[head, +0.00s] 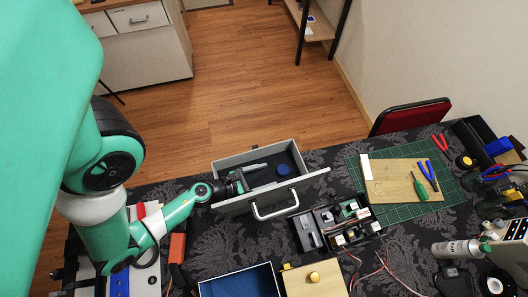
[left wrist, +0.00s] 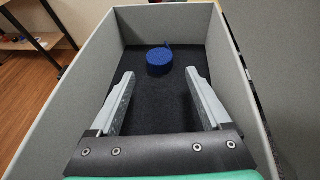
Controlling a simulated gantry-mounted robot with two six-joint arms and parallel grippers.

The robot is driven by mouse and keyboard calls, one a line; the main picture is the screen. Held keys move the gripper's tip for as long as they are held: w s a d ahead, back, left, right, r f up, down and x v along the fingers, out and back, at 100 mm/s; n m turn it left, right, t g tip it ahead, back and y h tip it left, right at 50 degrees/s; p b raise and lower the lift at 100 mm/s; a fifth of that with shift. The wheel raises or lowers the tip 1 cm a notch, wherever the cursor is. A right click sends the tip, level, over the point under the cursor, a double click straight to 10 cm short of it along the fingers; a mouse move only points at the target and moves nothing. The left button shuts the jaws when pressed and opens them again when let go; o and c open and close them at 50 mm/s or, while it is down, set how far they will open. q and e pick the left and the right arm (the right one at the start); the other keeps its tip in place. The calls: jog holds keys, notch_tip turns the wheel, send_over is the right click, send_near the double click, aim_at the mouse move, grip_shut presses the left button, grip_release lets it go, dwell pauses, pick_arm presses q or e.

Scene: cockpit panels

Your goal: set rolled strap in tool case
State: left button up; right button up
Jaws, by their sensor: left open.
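The rolled strap, a small round blue coil (head: 283,170), rests on the dark floor of the open grey tool case (head: 232,208). In the left wrist view the strap (left wrist: 159,61) stands clear of the walls, towards the far end of the case (left wrist: 246,70). My left gripper (head: 258,178) reaches into the case from the left. It is open and empty, and its two fingers (left wrist: 160,82) point towards the strap, with the strap beyond the tips and apart from them. My right gripper is not in view.
The case has a silver handle (head: 275,208) on its front. A black tray of parts (head: 335,222) sits at its right. A blue-lined box (head: 240,283) and a wooden box (head: 313,283) are in front. A board with pliers (head: 400,180) lies on a green mat.

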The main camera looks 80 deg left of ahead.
pick_arm(q)
jog(key=shift+s+d+r, duration=0.3)
jog(key=shift+s+r, duration=0.35)
